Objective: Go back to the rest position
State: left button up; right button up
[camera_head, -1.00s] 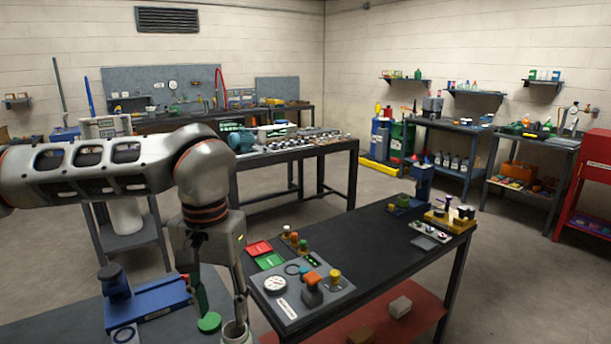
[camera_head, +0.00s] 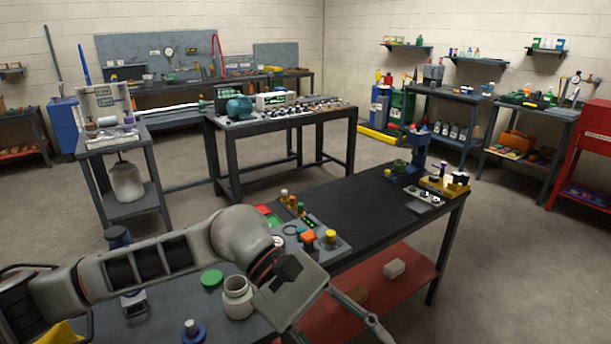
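My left arm reaches in from the left, low in the head view. My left gripper (camera_head: 342,330) hangs at the bottom edge, right of an open white jar (camera_head: 238,303). Its two fingers look spread apart with nothing seen between them, and one finger is partly cut off by the frame edge. A round green lid (camera_head: 211,278) lies beside the jar on the near grey table (camera_head: 255,328). My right arm and gripper are not in view.
A dark workbench (camera_head: 345,208) stands right of my gripper, with buttons, a blue device (camera_head: 419,148) and a yellow fixture (camera_head: 444,187). A red lower shelf (camera_head: 325,312) sits under it. A blue-based part (camera_head: 192,332) stands on the near table. Open floor lies on the right.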

pick_arm(q)
jog(key=d+r+n+h, duration=0.4)
jog(key=r+n+h, duration=0.2)
jog(key=n+h, duration=0.1)
jog(key=w+a+r+n+t+h, duration=0.15)
jog(key=w+n+t+h, duration=0.4)
jog(key=n, duration=0.65)
jog(key=w+a+f+n+t+y, duration=0.5)
jog(key=n+t, duration=0.4)
jog(key=n, duration=0.4)
jog(key=w+a+f+n+t+y, duration=0.3)
jog(key=w+a+f+n+t, duration=0.3)
jog(key=f+n+t, duration=0.45)
jog(key=s+a+f+n+g+y, duration=0.15)
jog(key=a+f+n+y, duration=0.25)
jog(key=a+f+n, duration=0.4)
jog(key=s+a+f+n+g+y, duration=0.1)
jog(key=s+a+f+n+y, duration=0.1)
jog(key=a+f+n+y, duration=0.45)
jog(key=s+a+f+n+g, duration=0.2)
jog(key=s+f, duration=0.3)
jog(key=f, duration=0.3)
jog(key=s+a+f+n+g+y, duration=0.1)
jog(key=s+a+f+n+g, duration=0.1)
jog(key=s+f, duration=0.4)
notch_tip(320, 180, down, 2)
jog(key=shift+s+a+n+y, duration=0.3)
jog(key=shift+a+n, duration=0.35)
jog(key=shift+n, duration=0.55)
